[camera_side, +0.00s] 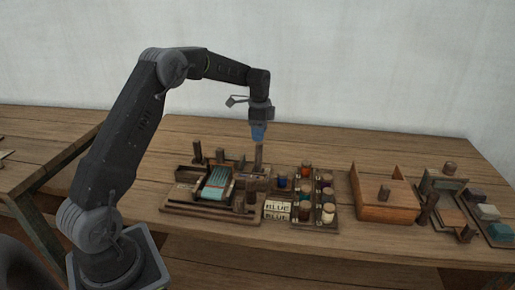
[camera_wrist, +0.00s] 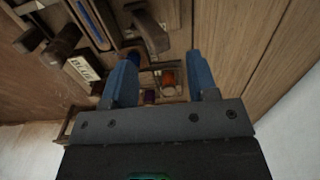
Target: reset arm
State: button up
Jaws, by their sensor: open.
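My gripper (camera_side: 258,132) hangs from the bent arm above the back right of the handloom, its blue fingers pointing down. In the wrist view my gripper (camera_wrist: 160,82) shows its two blue fingers well apart, with nothing held between them. The handloom (camera_side: 215,184) is a wooden frame with teal cloth and threads on the table. An upright wooden post (camera_side: 259,157) stands just below the fingertips in the side view; I cannot tell whether they touch it.
A rack of colored spools (camera_side: 305,190) stands right of the loom, with cards reading "BLUE" (camera_side: 278,210) beside it. Farther right are an open wooden box (camera_side: 384,210) and a tray with colored blocks (camera_side: 487,212). The table's back (camera_side: 350,140) is clear.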

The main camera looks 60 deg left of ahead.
jog(key=s+d+r+n+t, duration=0.3)
jog(key=s+d+r+n, duration=0.1)
jog(key=s+d+r, duration=0.9)
jog(key=s+d+n+t, duration=0.1)
jog(key=s+d+n, duration=0.1)
jog(key=s+d, duration=0.3)
jog(key=s+d+n+t, duration=0.1)
jog(key=s+d+n, duration=0.2)
jog(key=s, duration=0.9)
jog(key=shift+s+d+t, duration=0.3)
jog(key=shift+s+d, duration=0.1)
jog(key=shift+d, duration=0.7)
